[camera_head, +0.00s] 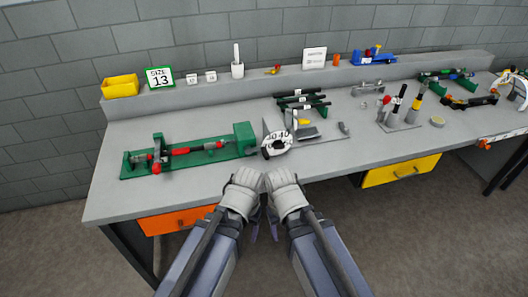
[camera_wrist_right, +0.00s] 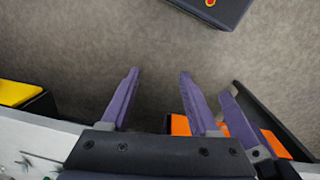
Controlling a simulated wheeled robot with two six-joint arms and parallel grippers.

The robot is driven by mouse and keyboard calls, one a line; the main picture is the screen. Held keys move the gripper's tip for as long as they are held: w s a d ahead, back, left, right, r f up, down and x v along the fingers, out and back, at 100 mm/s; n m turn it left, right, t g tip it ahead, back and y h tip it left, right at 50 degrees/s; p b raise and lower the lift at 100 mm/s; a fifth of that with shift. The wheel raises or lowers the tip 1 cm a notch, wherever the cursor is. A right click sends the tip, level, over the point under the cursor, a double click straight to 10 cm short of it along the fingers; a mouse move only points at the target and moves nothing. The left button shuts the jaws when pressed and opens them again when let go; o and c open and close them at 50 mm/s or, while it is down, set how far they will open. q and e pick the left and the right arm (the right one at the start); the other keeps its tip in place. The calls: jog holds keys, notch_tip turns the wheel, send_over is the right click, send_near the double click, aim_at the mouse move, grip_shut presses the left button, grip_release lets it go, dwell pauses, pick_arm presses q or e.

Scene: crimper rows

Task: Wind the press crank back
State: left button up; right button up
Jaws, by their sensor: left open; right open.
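A long green bench device (camera_head: 190,155) lies on the left part of the workbench, with red and grey parts along it and an upright red and grey piece near its left end. A grey press-like device with a white dial marked 30 40 (camera_head: 277,143) stands right of it near the front edge. I cannot tell for certain which part is the crank. My left gripper (camera_head: 254,232) is low in front of the workbench, beside the right one, apart from both devices. My right gripper (camera_wrist_right: 158,75) is open and empty over the floor; a left-gripper finger (camera_wrist_right: 240,125) shows beside it.
The workbench (camera_head: 120,200) has an orange drawer (camera_head: 175,221) and a yellow drawer (camera_head: 400,170) below its front edge. Racks and tools fill the right side.

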jog(key=w+a+f+t+y+b, duration=0.2)
jog(key=w+a+f+y+b, duration=0.25)
jog(key=w+f+b, duration=0.2)
jog(key=m+t+y+b, duration=0.4)
jog(key=m+t+b, duration=0.6)
jog(key=t+b, duration=0.2)
send_near(266, 154)
jog(key=w, duration=0.1)
jog(key=w+f, duration=0.1)
jog(key=w+a, duration=0.1)
jog(key=shift+f, duration=0.35)
jog(key=shift+b+x, duration=0.75)
jog(key=shift+x, duration=3.2)
jog(key=shift+a, duration=0.15)
jog(key=shift+s, duration=0.1)
grip_shut()
